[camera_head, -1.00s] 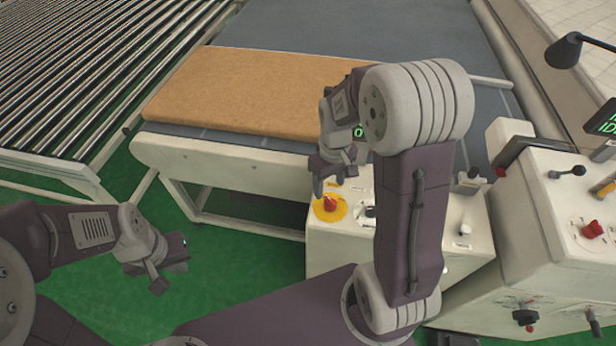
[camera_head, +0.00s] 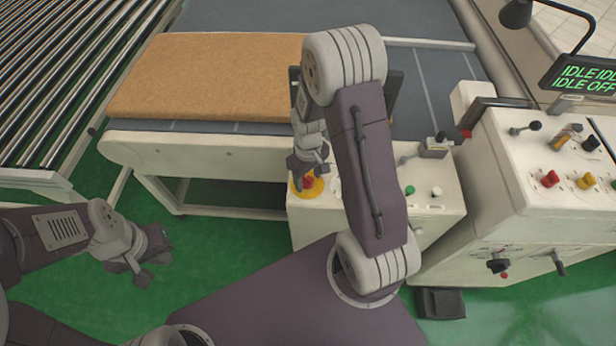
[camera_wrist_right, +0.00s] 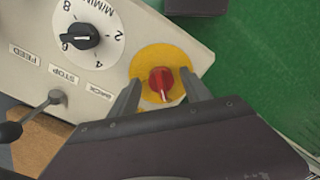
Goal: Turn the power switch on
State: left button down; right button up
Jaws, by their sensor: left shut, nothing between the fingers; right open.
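The red switch (camera_head: 307,181) sits on a round yellow plate (camera_head: 313,191) at the left end of the smaller white control box. In the right wrist view the red knob (camera_wrist_right: 161,82), with a pale mark on it, lies on its yellow plate (camera_wrist_right: 150,57), between and beyond the fingertips. My right gripper (camera_head: 305,172) is open above the switch, its fingers (camera_wrist_right: 160,97) either side of the knob; contact cannot be told. My left gripper (camera_head: 145,265) is shut and empty over the green floor at the lower left.
A black dial (camera_wrist_right: 82,37) and a lever (camera_wrist_right: 42,108) labelled FEED, STOP, BACK share the panel. A larger white console (camera_head: 520,190) with knobs stands at right under an IDLE display (camera_head: 585,78). A brown mattress (camera_head: 205,78) lies on the conveyor table behind.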

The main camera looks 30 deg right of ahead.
jog(key=shift+w+a, duration=0.1)
jog(key=shift+f, duration=0.1)
jog(key=shift+c, duration=0.9)
grip_shut()
